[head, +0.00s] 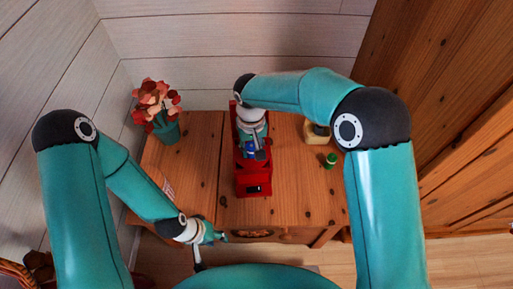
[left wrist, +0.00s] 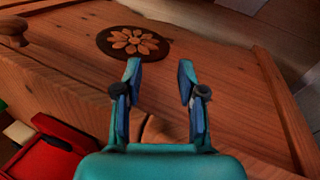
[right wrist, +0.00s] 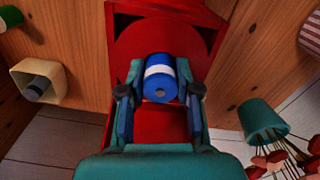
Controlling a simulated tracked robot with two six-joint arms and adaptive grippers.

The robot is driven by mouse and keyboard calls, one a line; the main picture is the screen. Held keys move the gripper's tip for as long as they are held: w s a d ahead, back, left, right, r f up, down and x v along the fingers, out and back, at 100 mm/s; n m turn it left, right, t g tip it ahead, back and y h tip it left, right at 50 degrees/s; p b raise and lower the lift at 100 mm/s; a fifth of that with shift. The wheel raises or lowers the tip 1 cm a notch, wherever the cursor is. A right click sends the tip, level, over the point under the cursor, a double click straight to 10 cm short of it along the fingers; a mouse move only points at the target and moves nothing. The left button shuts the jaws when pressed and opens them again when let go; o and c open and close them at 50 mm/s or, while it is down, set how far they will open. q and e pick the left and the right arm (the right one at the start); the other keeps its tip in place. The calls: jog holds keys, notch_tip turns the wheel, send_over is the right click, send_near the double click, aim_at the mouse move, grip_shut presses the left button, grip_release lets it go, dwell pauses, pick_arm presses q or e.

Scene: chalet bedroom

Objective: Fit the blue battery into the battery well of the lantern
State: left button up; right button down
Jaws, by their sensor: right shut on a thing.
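The red lantern (head: 254,187) stands on the wooden cabinet top, and its red body (right wrist: 160,35) fills the middle of the right wrist view. The blue battery (right wrist: 160,80) has a white band and lies between the fingers of my right gripper (right wrist: 160,84), which is shut on it. The battery also shows as a small blue patch (head: 249,150) in the head view, over the lantern. I cannot tell whether it touches the battery well; the fingers partly hide it. My left gripper (left wrist: 160,68) is open and empty, low by the cabinet front.
A cream container (right wrist: 36,85) with a dark cylinder in it and a green cylinder (head: 330,160) are right of the lantern in the head view. A flower pot (head: 167,131) stands at the back left. The left cabinet top is mostly clear.

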aim_at(252, 146)
jog(key=c, duration=0.8)
grip_release()
jog(key=shift+f, duration=0.1)
notch_tip(252, 146, up, 12)
jog(key=p, duration=0.2)
